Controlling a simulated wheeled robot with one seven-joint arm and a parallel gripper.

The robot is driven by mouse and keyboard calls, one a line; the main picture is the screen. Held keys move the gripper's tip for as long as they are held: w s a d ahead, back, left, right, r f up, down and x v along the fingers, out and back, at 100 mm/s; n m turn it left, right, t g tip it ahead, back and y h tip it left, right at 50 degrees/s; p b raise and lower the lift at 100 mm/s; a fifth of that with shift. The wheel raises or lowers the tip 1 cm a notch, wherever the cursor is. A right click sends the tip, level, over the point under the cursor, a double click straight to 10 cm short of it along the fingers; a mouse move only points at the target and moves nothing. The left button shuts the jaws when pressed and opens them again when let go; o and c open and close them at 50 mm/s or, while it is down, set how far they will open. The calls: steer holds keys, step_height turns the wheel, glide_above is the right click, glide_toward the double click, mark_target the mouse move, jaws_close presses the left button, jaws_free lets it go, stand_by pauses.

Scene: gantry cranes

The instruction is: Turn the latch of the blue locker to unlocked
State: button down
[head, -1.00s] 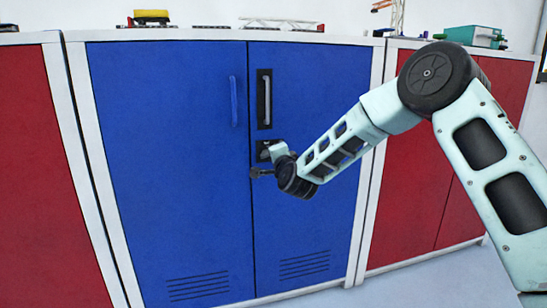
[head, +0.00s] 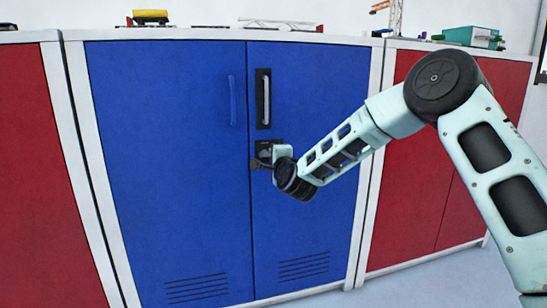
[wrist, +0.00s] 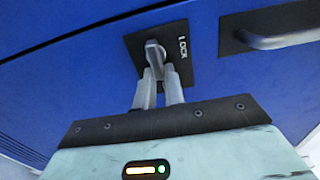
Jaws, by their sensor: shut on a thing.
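The blue locker (head: 165,190) has two closed doors and stands in the middle of the head view. Its latch (wrist: 155,52) is a small grey knob on a dark plate (wrist: 180,42) marked LOCK in the wrist view. My gripper (wrist: 159,74) is shut on the latch, with one finger on each side of its lower end. In the head view my gripper (head: 261,163) is at the dark plate (head: 268,147) below the door handle, and it partly hides the latch.
A black-backed door handle (head: 264,98) is just above the latch and also shows in the wrist view (wrist: 285,38). A blue handle (head: 232,100) is on the left door. Red lockers (head: 40,180) flank the blue one. Small models, one yellow (head: 150,17), stand on top.

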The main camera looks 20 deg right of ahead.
steer(key=shift+a+f, duration=0.15)
steer(key=shift+a, duration=0.05)
steer(key=c, duration=1.6)
jaws_free()
steer(key=shift+o, duration=0.6)
steer(key=shift+s+d, duration=0.1)
steer(key=s+p, duration=0.4)
steer(key=s, duration=1.3)
steer(key=shift+s, duration=0.15)
